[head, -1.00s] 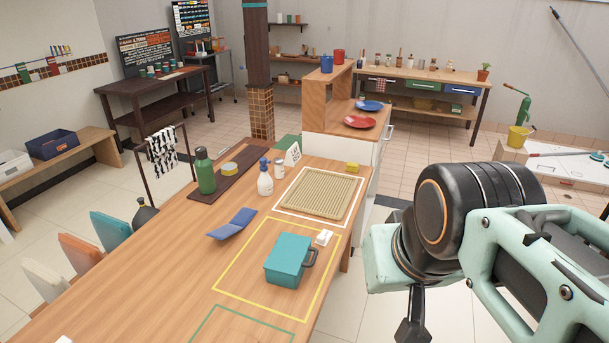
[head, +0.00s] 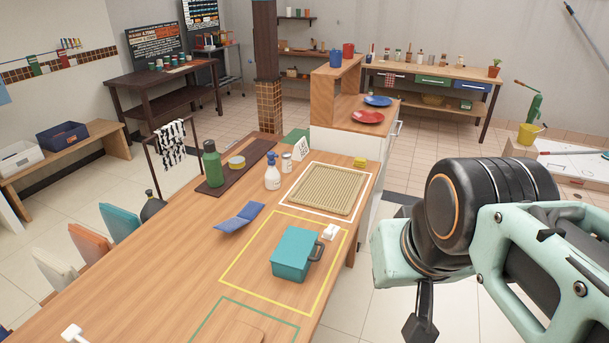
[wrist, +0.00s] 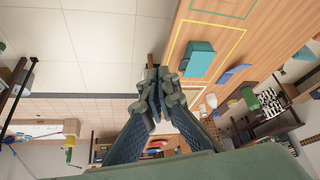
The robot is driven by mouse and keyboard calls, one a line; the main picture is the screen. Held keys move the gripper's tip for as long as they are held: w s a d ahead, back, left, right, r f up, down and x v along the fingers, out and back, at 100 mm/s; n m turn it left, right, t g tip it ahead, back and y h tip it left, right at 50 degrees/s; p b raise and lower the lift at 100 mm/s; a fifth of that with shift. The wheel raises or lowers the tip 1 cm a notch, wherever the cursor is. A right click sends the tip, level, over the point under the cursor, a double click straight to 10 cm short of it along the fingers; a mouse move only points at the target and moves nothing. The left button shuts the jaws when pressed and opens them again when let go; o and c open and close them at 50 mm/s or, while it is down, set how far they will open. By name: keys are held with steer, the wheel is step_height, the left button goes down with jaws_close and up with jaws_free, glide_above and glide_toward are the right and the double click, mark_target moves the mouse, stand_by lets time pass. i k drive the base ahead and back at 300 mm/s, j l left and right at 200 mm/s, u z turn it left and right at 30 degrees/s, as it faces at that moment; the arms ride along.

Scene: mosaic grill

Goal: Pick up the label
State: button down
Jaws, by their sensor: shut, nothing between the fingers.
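I cannot tell for sure which thing is the label. A white standing card with dark marks (head: 301,147) stands on the wooden table behind the tan ribbed tray. A small white object (head: 329,231) lies beside the teal lidded box (head: 296,253), inside the yellow outline. My gripper (wrist: 152,74) is shut and empty in the wrist view, with its fingers together. In the head view only a dark part of it shows at the lower right, beyond the table's right edge and apart from everything on the table.
The tan tray (head: 327,189) lies in a white outline. Chairs line the left side. The table's front left is mostly clear.

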mark_target(329, 233)
steer(key=i+l+u, duration=0.1)
steer(key=l, duration=0.25)
steer(key=i+l, duration=0.3)
steer(key=i+l+u, duration=0.15)
steer(key=l, duration=0.25)
steer(key=i+l, duration=0.2)
steer(key=l, duration=0.2)
steer(key=u, duration=0.05)
